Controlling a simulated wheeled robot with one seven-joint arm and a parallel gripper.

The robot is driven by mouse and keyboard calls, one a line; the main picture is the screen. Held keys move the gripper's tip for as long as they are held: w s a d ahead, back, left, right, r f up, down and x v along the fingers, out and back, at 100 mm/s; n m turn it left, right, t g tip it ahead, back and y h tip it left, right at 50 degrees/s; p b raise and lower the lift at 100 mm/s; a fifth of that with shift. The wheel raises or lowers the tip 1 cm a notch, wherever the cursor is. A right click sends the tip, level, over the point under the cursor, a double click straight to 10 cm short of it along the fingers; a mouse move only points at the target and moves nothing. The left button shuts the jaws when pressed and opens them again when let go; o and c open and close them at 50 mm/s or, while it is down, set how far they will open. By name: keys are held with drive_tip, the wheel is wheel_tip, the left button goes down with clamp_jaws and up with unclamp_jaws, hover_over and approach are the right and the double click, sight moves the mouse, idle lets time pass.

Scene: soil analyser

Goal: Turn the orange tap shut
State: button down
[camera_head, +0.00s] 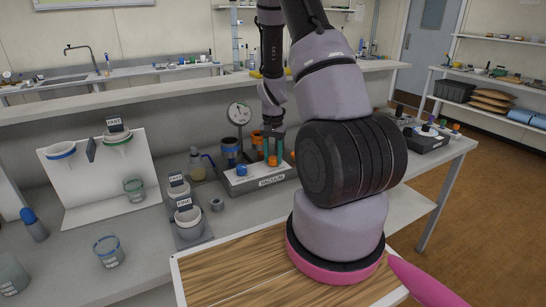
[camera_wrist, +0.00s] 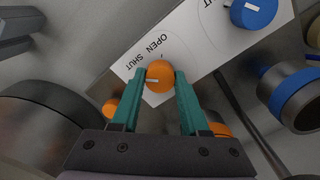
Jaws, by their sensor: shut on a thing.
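The orange tap (camera_head: 272,161) is a round knob on the white-topped box marked VACUUM (camera_head: 271,182). My gripper (camera_head: 272,146) reaches down onto it from above. In the wrist view the teal fingers of my gripper (camera_wrist: 160,82) are closed on both sides of the orange tap (camera_wrist: 160,72). A pale line on the knob points to the left in that view. The words OPEN and SHUT are printed on the white plate (camera_wrist: 182,35) beside the knob. The knob's lower sides are partly hidden by the fingers.
A blue tap (camera_head: 242,170) sits on the same box, left of the orange one. A dial gauge (camera_head: 239,114) stands behind it, with orange-banded and blue-banded vessels near. Labelled funnels (camera_head: 188,216) and a beaker (camera_head: 109,251) stand to the left on the grey bench.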

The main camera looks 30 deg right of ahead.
drive_tip(key=shift+c, duration=2)
unclamp_jaws()
wheel_tip(320, 180, up, 11)
wheel_tip(320, 180, up, 7)
drive_tip(key=t, duration=0.1)
hover_over(273, 158)
drive_tip(key=a, duration=0.3)
drive_tip(key=s+a+r+n+t+y, duration=0.15)
drive_tip(key=s+a+r, duration=0.3)
drive_tip(key=r, duration=0.45)
drive_tip(key=s+a+r+n+t, duration=0.1)
drive_tip(key=s+a+r+t, duration=0.1)
drive_tip(key=s+r, duration=0.3)
drive_tip(key=s+a+r+n+t, duration=0.1)
drive_tip(key=s+a+r, duration=0.3)
drive_tip(key=s, duration=0.6)
wheel_tip(273, 158, up, 3)
drive_tip(key=shift+s+f+n+t, duration=0.2)
drive_tip(key=shift+n+t, duration=0.15)
drive_tip(key=shift+t, duration=0.5)
